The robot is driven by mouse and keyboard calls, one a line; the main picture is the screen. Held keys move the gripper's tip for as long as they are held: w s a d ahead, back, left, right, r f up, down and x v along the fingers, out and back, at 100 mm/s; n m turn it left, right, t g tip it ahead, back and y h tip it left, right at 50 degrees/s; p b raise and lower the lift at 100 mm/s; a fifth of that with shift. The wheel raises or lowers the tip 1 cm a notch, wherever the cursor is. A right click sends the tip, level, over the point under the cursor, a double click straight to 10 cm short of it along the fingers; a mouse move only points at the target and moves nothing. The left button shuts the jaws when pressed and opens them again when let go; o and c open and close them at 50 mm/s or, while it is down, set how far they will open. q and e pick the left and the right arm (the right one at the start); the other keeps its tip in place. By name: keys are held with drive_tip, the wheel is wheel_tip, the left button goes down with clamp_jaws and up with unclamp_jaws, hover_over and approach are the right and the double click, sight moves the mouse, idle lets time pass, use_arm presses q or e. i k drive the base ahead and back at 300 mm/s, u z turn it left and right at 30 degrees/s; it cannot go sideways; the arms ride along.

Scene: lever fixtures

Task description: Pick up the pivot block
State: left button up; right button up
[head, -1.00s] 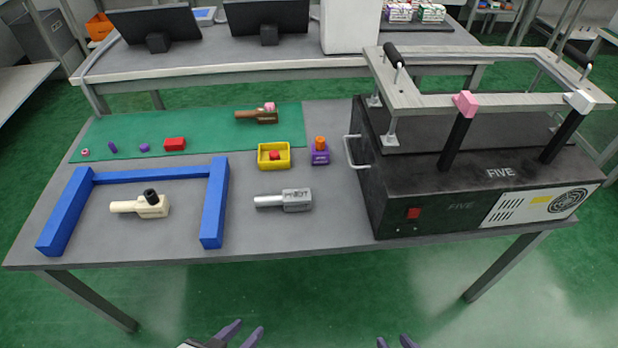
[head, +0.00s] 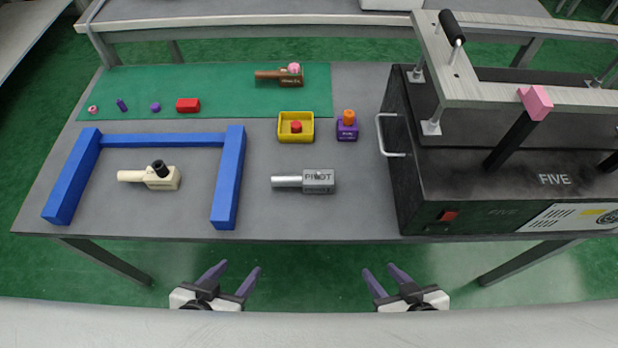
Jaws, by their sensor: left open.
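The pivot block (head: 318,181) is a grey metal block with dark "PIVOT" lettering and a silver cylindrical shank pointing left. It lies on the grey table near the front middle, right of the blue frame. My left gripper (head: 231,279) is open and empty, in front of the table edge, nearer than the block and left of it. My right gripper (head: 381,277) is also open and empty in front of the table edge, right of the block. Neither gripper touches anything.
A blue U-shaped frame (head: 229,180) surrounds a cream block (head: 163,179) with a black knob. Behind are a yellow tray (head: 283,134), a purple block (head: 347,131), and a green mat (head: 220,95) with a brown handled piece (head: 291,77). A large black machine (head: 430,180) stands at right.

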sight(313, 182)
drive_tip(key=k, duration=1)
drive_tip(key=u, duration=1.2)
drive_tip(key=i, duration=0.95)
drive_tip(key=z, duration=1.8)
